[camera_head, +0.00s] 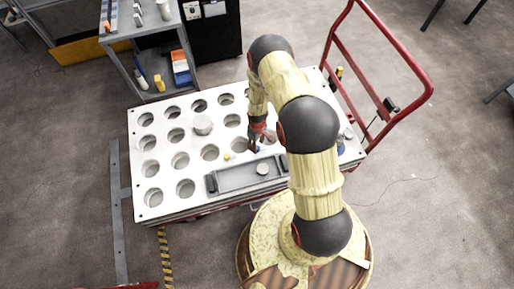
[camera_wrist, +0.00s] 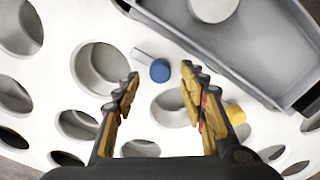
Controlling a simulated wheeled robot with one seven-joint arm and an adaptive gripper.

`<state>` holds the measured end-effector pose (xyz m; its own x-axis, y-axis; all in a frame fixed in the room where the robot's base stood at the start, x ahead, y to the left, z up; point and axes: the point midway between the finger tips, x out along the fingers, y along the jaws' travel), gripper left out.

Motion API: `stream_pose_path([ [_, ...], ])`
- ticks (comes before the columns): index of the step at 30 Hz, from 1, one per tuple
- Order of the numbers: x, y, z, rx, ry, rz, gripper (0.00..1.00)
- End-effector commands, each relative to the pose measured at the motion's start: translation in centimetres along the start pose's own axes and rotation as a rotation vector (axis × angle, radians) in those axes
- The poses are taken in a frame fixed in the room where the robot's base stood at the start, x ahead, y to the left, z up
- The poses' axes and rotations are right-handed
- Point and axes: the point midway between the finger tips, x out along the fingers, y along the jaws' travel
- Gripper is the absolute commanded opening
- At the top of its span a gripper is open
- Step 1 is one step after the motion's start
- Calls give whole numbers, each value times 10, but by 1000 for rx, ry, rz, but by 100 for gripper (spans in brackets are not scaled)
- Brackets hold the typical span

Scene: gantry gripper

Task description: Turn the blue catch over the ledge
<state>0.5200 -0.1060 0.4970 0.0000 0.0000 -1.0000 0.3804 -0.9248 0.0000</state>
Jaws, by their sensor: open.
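The blue catch (camera_wrist: 160,70) is a small round blue knob with a short pale grey bar (camera_wrist: 142,57) reaching up and left from it, on the white perforated plate (camera_wrist: 72,62). It sits beside the near edge of a grey tray (camera_wrist: 195,52); I cannot tell which edge is the ledge. In the head view the tray (camera_head: 214,184) lies at the plate's front. My gripper (camera_wrist: 160,76) is open, with one fingertip on each side of the blue knob in the picture and nothing held. In the head view my gripper (camera_head: 257,143) is low over the plate, and the arm hides part of it.
A small yellow knob (camera_wrist: 235,113) sits near the right finger. A white round piece (camera_head: 263,169) lies in the tray, and a larger white cylinder (camera_head: 203,125) stands on the plate. A red-railed cart frame (camera_head: 405,55) rises at right. Several round holes surround the gripper.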

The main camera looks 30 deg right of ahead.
Motion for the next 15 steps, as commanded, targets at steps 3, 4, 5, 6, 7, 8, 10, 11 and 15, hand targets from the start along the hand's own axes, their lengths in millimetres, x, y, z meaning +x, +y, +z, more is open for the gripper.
stream_pose_path([
  [3, 17, 0, 0, 1, -1, -1, 42],
  [4, 19, 0, 0, 1, -1, -1, 42],
  [5, 22, 0, 0, 1, -1, 0, 42],
  [6, 24, 0, 0, 1, 0, 0, 42],
  [7, 25, 0, 0, 1, 0, 0, 42],
  [8, 25, 0, 0, 1, 0, 0, 42],
  [10, 26, 0, 0, 1, 0, 0, 42],
  [11, 26, 0, 0, 1, 0, 0, 42],
  [15, 26, 0, 0, 1, 0, 0, 42],
])
